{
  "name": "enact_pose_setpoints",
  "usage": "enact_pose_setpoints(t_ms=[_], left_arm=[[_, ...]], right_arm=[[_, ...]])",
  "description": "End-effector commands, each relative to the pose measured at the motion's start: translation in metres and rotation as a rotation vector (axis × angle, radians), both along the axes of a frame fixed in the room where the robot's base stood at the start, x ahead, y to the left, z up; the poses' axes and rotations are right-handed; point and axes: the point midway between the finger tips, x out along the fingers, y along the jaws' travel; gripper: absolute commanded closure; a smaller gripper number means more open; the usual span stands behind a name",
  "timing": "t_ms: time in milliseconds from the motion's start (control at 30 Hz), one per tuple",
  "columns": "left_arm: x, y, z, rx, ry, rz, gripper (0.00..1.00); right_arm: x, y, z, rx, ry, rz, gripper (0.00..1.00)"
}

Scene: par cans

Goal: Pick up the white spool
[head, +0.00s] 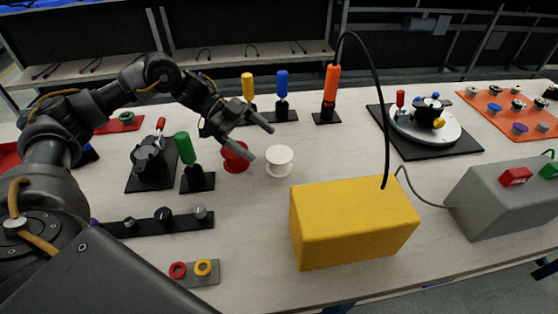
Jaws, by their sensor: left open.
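The white spool (279,162) stands upright on the table near the middle of the head view. A red spool (236,157) stands just to its left, close beside it. My left gripper (262,140) reaches in from the left above the red spool, with its fingers spread open and pointing right and down towards the white spool. Nothing is between its fingers. One finger partly covers the red spool. The white spool is in plain view and appears apart from the gripper. My right gripper does not show.
A yellow box (352,224) with a black cable stands in front, right of the white spool. A green-handled tool (184,149) stands left. Yellow, blue and orange (331,84) handled tools stand behind. A turntable (425,125) is at the right. Bare table lies around the white spool's right side.

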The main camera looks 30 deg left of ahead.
Motion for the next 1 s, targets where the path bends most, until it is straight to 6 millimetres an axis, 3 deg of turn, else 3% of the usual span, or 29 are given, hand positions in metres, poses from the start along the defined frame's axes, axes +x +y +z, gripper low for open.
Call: enact_pose_setpoints(t_ms=[300,600,1000], left_arm=[[0.008,-0.037,-0.021,-0.001,0.001,-0.003,0.12],[0.008,-0.041,-0.024,-0.001,0.0,-0.001,0.12],[0.008,-0.041,-0.024,-0.001,0.0,-0.001,0.64]], right_arm=[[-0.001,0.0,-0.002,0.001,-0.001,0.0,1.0],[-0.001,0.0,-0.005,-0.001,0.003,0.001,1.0],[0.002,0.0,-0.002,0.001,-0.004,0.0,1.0]])
